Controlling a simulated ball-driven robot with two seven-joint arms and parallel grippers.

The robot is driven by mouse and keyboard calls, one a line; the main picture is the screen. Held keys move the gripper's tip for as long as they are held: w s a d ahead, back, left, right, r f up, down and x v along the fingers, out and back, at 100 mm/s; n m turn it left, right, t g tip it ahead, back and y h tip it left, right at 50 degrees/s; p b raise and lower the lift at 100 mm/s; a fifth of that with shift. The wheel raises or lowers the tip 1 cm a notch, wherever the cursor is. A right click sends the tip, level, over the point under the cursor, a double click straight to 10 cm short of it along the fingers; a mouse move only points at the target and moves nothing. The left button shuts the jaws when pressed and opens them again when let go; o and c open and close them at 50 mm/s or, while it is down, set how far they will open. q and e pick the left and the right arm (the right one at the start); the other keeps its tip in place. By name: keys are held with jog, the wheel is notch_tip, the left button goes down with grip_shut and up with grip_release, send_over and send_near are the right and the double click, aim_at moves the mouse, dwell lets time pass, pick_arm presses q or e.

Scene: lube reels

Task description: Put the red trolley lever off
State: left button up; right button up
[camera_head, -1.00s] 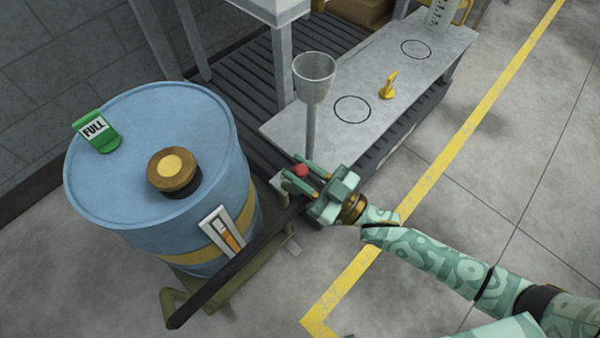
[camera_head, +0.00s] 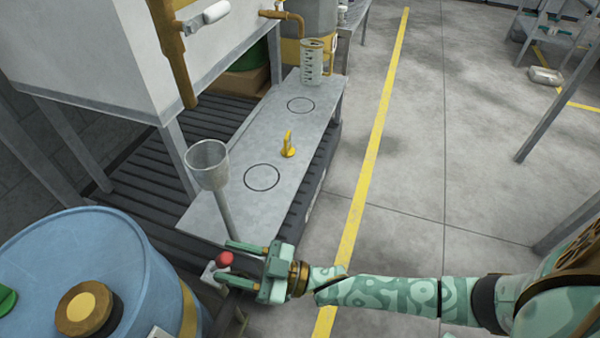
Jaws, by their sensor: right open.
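The red trolley lever knob (camera_head: 225,258) shows at the lower left, beside the blue drum. My right gripper (camera_head: 228,263) comes in from the right. Its two fingers are spread apart, one on the far side and one on the near side of the red knob, with the knob between their tips. I cannot tell whether either finger touches it. A pale bracket (camera_head: 212,275) shows just left of the knob; the lever's lower part is hidden. My left gripper is not in view.
The blue drum (camera_head: 150,285) with a brown-and-yellow cap (camera_head: 88,307) stands left of the gripper. A grey funnel (camera_head: 208,165) on a post rises just behind. A metal bench (camera_head: 235,205) bears a yellow spigot (camera_head: 288,146) and a measuring jug (camera_head: 312,65). Open floor lies right.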

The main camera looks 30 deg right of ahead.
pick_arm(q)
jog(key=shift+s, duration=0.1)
pick_arm(e)
jog(key=v, duration=1.4)
jog(key=shift+s+d, duration=0.25)
jog(key=shift+d, duration=0.05)
